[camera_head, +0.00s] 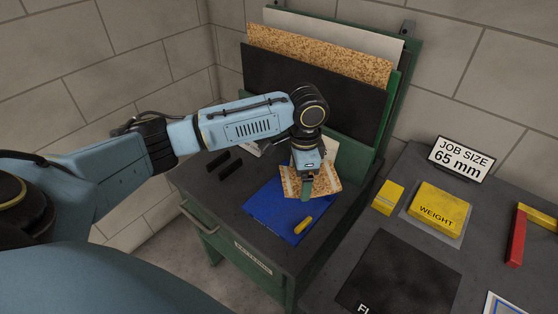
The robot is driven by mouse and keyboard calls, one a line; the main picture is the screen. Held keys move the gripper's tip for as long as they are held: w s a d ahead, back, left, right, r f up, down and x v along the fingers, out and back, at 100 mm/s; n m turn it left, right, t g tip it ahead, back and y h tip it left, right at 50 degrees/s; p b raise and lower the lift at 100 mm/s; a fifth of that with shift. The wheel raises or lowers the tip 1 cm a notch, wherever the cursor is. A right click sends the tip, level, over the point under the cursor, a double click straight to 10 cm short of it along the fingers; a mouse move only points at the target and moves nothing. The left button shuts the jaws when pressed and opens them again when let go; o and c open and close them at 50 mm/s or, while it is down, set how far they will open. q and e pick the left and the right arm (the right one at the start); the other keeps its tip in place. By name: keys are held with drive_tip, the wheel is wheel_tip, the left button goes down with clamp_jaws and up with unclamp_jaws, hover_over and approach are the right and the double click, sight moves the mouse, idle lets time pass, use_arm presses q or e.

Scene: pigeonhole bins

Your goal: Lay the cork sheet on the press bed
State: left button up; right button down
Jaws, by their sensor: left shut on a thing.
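A small speckled tan cork sheet (326,182) with pale strips is at my left gripper (306,187), over the back right of a blue mat (262,211). My left gripper points down and is shut on this cork sheet, hiding part of it. I cannot tell whether the sheet touches the surface below. A larger cork sheet (320,57) stands in the green rack at the back, between a black sheet (290,97) and a white sheet (335,33). No surface is clearly marked as the press bed. My right gripper is out of view.
A yellow piece (303,225) lies on the blue mat. Two black bars (223,164) lie on the bench's left. On the right table are a yellow WEIGHT block (438,207), a smaller yellow block (388,197), a black mat (398,270) and a "JOB SIZE 65 mm" sign (461,159).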

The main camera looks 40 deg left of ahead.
sight(280, 201)
use_arm(q)
drive_tip(key=w+a+f+m+p, duration=0.1)
drive_tip(key=a+f+m+p, duration=0.2)
drive_tip(key=a+m, duration=0.3)
drive_tip(key=m+p, duration=0.1)
drive_tip(key=m, duration=0.2)
drive_tip(key=shift+a+f+m+p, duration=0.3)
drive_tip(key=shift+a+f+p, duration=0.05)
drive_tip(key=shift+f, duration=0.05)
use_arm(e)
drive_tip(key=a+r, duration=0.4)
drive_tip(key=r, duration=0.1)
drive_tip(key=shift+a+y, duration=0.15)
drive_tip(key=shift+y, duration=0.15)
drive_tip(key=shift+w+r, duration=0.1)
use_arm(q)
drive_tip(key=shift+f+b, duration=2.1)
drive_tip(key=shift+f, duration=2.45)
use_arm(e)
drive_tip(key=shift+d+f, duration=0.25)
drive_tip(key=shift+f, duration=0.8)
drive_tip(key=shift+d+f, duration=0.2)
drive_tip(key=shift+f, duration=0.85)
use_arm(q)
drive_tip(key=shift+f, duration=0.45)
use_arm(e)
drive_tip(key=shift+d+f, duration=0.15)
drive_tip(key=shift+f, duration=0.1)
use_arm(q)
drive_tip(key=o, duration=0.8)
